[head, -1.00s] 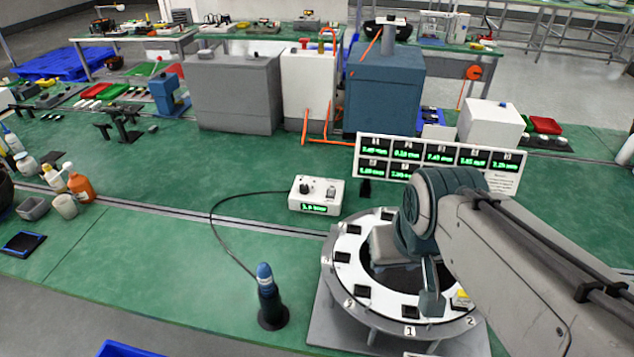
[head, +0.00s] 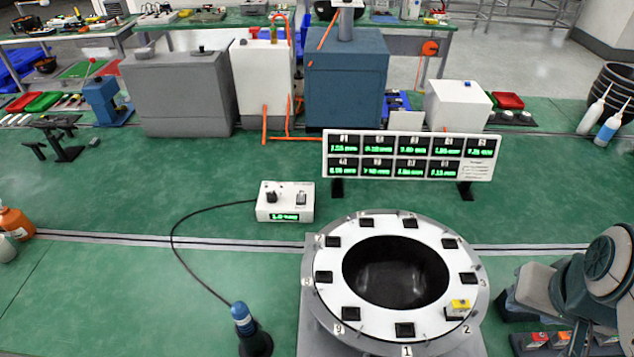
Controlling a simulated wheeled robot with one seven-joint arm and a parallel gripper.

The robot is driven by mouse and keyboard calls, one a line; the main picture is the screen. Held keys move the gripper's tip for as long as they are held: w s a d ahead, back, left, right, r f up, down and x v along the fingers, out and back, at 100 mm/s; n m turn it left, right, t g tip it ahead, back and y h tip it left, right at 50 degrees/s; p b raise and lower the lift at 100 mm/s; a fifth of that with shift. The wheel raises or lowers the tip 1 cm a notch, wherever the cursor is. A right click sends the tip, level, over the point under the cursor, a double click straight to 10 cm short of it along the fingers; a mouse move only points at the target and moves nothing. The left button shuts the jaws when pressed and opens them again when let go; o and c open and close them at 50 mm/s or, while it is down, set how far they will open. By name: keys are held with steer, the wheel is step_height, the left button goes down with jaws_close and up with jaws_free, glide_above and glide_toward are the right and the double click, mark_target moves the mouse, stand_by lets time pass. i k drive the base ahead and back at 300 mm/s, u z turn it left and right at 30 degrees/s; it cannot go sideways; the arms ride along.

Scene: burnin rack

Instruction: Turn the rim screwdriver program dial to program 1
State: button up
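The white screwdriver controller box (head: 285,214) stands on the green bench, left of the ring fixture. Its black program dial (head: 271,196) is on top at the left, with a switch beside it. The green display (head: 285,217) on its front is too small to read surely. A cable runs from it to the blue and black screwdriver (head: 243,318), upright at the front. My gripper (head: 516,304) is at the right, beyond the ring and well away from the dial. Nothing shows between its fingers, and their opening is unclear.
The white ring (head: 327,250) has numbered black pockets and a yellow-topped part (head: 458,308) near number 2. A display panel (head: 410,157) stands behind it. Coloured parts (head: 537,340) lie under my arm. The bench around the controller is clear.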

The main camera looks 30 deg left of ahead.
mark_target(271, 197)
steer(key=z, duration=0.05)
steer(key=k, duration=0.6)
steer(key=u, duration=1.05)
steer(key=i, duration=0.5)
steer(key=z, duration=0.05)
